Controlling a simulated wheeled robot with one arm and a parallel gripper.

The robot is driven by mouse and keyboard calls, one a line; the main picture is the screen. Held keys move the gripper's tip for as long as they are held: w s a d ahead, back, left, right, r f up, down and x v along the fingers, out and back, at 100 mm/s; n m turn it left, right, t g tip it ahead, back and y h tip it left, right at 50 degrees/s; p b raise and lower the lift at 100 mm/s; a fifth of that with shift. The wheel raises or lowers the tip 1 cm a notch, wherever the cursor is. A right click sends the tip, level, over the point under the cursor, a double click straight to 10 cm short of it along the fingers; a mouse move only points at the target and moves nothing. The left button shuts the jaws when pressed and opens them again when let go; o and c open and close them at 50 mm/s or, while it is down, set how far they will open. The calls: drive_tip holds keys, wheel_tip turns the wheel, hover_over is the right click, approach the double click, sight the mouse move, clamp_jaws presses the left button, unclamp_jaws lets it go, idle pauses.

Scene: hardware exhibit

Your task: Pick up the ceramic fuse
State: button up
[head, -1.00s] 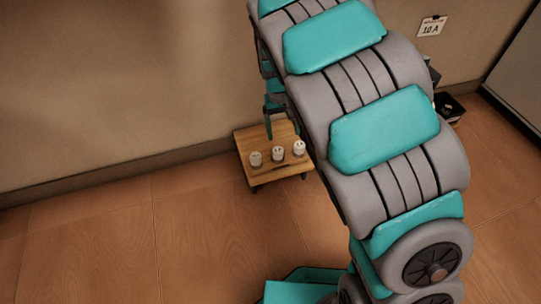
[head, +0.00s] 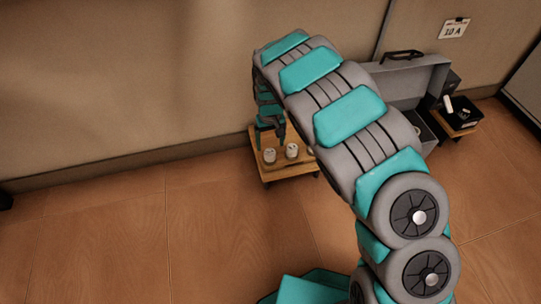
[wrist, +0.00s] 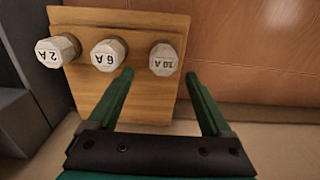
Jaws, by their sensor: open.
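Three white ceramic fuses stand in a row on a small wooden table (head: 290,174). In the wrist view they are marked 2 A (wrist: 57,50), 6 A (wrist: 109,54) and 10 A (wrist: 164,59). In the head view, two fuses show clearly, the left one (head: 269,156) and the middle one (head: 292,151); the third is mostly hidden behind my arm. My gripper (wrist: 159,75) is open and empty, its fingertips on either side of the 10 A fuse's near edge in the wrist picture. In the head view my gripper (head: 270,138) hangs over the left fuse.
A card reading 10 A (head: 454,29) is on the wall. An open grey case (head: 410,82) stands right of the table, partly behind my arm. A small stand with a black tray (head: 462,118) is farther right. The wall is close behind; the floor at left is clear.

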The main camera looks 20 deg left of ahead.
sight(270, 152)
drive_tip(key=f, duration=0.2)
drive_tip(key=s+f, duration=0.1)
drive_tip(key=shift+d+f+b, duration=0.1)
drive_tip(key=shift+f+b, duration=0.25)
drive_tip(key=shift+f, duration=0.4)
drive_tip(key=shift+c, duration=0.2)
clamp_jaws()
